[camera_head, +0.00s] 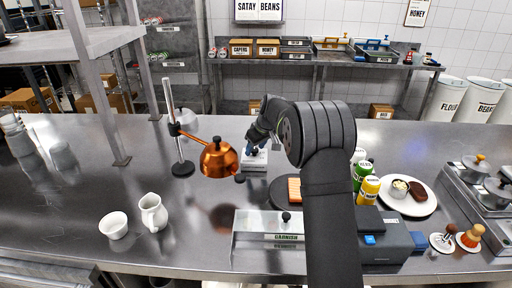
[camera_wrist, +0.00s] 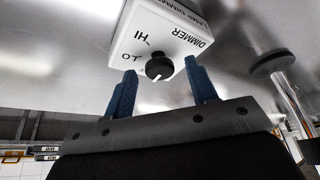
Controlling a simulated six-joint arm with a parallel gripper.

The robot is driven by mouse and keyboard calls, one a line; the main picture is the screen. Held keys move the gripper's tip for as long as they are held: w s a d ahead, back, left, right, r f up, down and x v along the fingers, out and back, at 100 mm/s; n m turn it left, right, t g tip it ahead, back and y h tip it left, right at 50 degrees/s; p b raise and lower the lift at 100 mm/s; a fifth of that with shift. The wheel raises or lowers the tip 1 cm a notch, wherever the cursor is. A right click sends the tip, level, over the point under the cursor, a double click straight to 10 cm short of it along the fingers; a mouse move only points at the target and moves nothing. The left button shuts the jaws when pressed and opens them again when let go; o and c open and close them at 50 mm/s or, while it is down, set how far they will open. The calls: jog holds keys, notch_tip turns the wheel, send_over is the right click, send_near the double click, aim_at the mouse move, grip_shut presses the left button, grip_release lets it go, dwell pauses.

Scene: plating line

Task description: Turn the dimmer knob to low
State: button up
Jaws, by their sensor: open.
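The dimmer box (camera_wrist: 185,30) is white, with DIMMER, HI and LO printed on its face. It appears upside down in the wrist view and also shows in the head view (camera_head: 256,162) on the steel counter. The dimmer knob (camera_wrist: 158,67) is round and black with a white pointer mark. The mark points to the lower side in the wrist view, away from the HI and LO prints. My gripper (camera_wrist: 160,66) is open, its blue fingers on either side of the knob, with visible gaps. In the head view my gripper (camera_head: 251,146) is over the box and hides the knob.
A copper heat lamp (camera_head: 219,160) on a stand (camera_head: 181,168) is just left of the box. A dark round board (camera_head: 281,203), bottles (camera_head: 367,190) and a plate (camera_head: 419,205) are to the right. A white jug (camera_head: 153,213) and bowl (camera_head: 113,226) stand front left.

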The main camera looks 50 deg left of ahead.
jog(key=c, duration=1)
jog(key=shift+o, duration=0.2)
jog(key=shift+m, duration=0.3)
jog(key=m, duration=0.1)
jog(key=m+t, duration=0.1)
jog(key=m, duration=0.1)
jog(key=shift+s+t, duration=0.2)
jog(key=shift+t, duration=0.1)
jog(key=m, duration=0.2)
jog(key=m+t+h, duration=0.1)
jog(key=m, duration=0.2)
jog(key=shift+s+a+t, duration=0.1)
jog(key=shift+t, duration=0.2)
jog(key=o, duration=1)
jog(key=shift+c, duration=0.2)
